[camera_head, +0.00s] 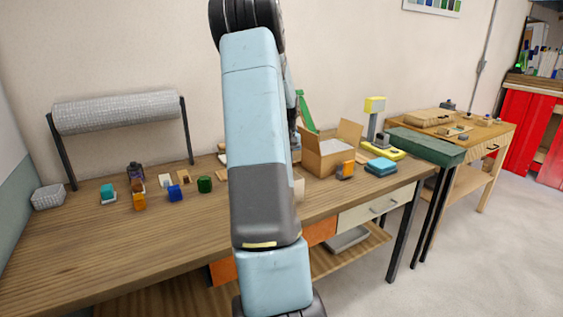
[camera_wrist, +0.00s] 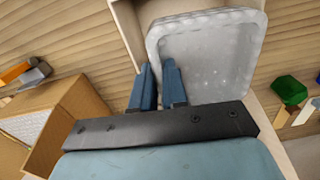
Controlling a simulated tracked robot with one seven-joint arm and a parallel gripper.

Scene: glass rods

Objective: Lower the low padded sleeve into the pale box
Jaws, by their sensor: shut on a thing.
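The padded sleeve (camera_wrist: 207,55) is a whitish, bubbled, see-through pouch in the wrist view. My gripper (camera_wrist: 158,68) has its two blue fingers at the sleeve's left edge and is shut on it. The pale box (camera_wrist: 127,36) lies beneath, with its cream wall showing left of the sleeve and more of it to the right. The sleeve is over the box's opening; I cannot tell how far inside it is. In the head view my arm hides the gripper and sleeve, and only a sliver of the pale box (camera_head: 299,188) seems to show.
An open cardboard carton (camera_head: 325,158) stands close by, and also shows in the wrist view (camera_wrist: 78,108). A green block (camera_wrist: 289,90) lies on the other side. Small coloured blocks (camera_head: 175,193) and a wrap roll (camera_head: 120,111) are on the left.

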